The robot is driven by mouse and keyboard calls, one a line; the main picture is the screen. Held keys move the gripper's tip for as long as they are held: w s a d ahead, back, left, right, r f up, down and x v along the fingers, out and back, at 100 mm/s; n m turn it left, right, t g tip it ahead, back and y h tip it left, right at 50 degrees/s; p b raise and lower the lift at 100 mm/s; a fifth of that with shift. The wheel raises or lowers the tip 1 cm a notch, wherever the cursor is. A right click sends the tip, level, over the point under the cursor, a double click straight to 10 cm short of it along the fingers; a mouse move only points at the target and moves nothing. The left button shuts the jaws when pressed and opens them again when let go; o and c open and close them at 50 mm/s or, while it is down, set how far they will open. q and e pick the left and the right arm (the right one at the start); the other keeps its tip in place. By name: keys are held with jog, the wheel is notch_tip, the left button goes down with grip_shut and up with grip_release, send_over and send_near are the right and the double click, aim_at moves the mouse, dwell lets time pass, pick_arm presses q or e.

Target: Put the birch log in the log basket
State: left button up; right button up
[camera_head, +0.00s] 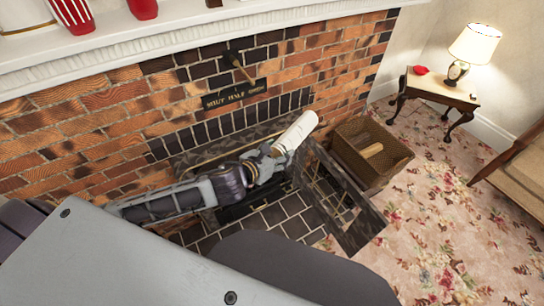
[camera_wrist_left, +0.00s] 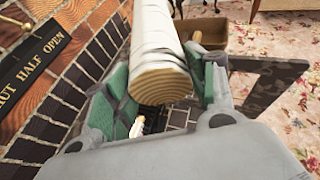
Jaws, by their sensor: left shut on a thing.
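The birch log (camera_head: 297,132) is a pale white cylinder held tilted in front of the fireplace. My left gripper (camera_head: 268,160) is shut on it. In the left wrist view the log (camera_wrist_left: 158,50) lies between the green finger pads of my left gripper (camera_wrist_left: 165,90), its cut end towards the camera. The log basket (camera_head: 398,160) is a brown woven box on the floor to the right of the hearth, and the log is to its left and apart from it. The basket (camera_wrist_left: 212,28) is partly hidden by the log in the wrist view. My right gripper does not show.
A light wooden piece (camera_head: 372,150) lies in the basket. A side table (camera_head: 440,88) with a lit lamp (camera_head: 474,48) is at the back right. Floral carpet (camera_head: 440,235) is open at front right.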

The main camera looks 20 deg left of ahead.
pick_arm(q)
jog(key=d+r+m+g+h, duration=0.2)
jog(key=d+r+m+h, duration=0.3)
jog(key=d+r, duration=0.4)
jog(key=shift+s+r+g, duration=0.3)
jog(key=shift+s+r, duration=0.05)
jog(key=shift+r, duration=1.8)
jog(key=shift+d, duration=0.1)
